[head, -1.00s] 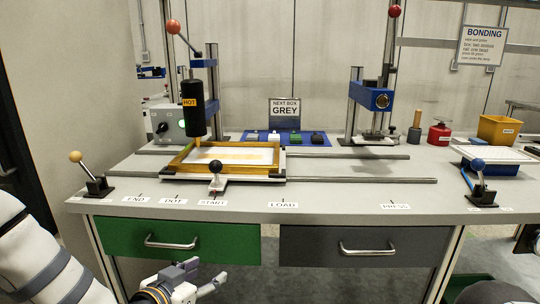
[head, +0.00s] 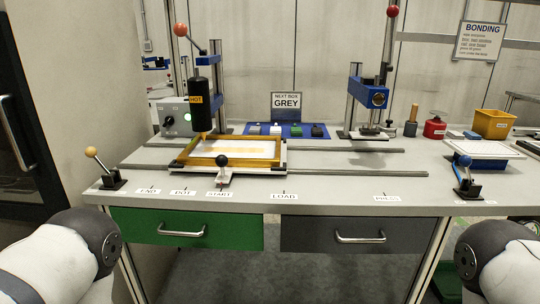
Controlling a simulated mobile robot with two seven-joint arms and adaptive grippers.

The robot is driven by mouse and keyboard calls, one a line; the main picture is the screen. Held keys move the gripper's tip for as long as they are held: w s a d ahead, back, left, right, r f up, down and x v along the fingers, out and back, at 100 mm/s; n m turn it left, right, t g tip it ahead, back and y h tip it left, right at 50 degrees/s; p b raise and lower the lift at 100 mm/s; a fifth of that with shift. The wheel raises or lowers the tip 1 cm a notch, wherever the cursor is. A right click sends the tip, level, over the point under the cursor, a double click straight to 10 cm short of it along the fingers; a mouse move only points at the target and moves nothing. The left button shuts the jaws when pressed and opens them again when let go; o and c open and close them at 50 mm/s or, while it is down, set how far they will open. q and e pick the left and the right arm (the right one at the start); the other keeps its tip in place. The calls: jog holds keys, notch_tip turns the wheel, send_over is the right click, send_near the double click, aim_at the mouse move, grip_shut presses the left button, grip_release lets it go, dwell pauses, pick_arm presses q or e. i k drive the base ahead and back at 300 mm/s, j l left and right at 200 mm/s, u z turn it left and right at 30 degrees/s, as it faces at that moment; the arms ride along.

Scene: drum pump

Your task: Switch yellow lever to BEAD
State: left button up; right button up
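The yellow-knobbed lever (head: 104,166) stands on a black base at the left front corner of the bench. Its stick leans left, with the knob up and to the left of the base. Any label at this lever is too small to read. My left arm comes in at the lower left and my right arm at the lower right, but neither gripper shows in the head view. Nothing touches the lever.
A blue-knobbed lever (head: 466,174) stands at the right front corner. A yellow-framed tray (head: 233,160) sits on rails under the black HOT cylinder (head: 200,106). A dark-knobbed handle (head: 222,170) is at its front. Green (head: 185,229) and grey (head: 345,235) drawers are shut below.

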aim_at(90, 151)
jog(key=u, duration=1.25)
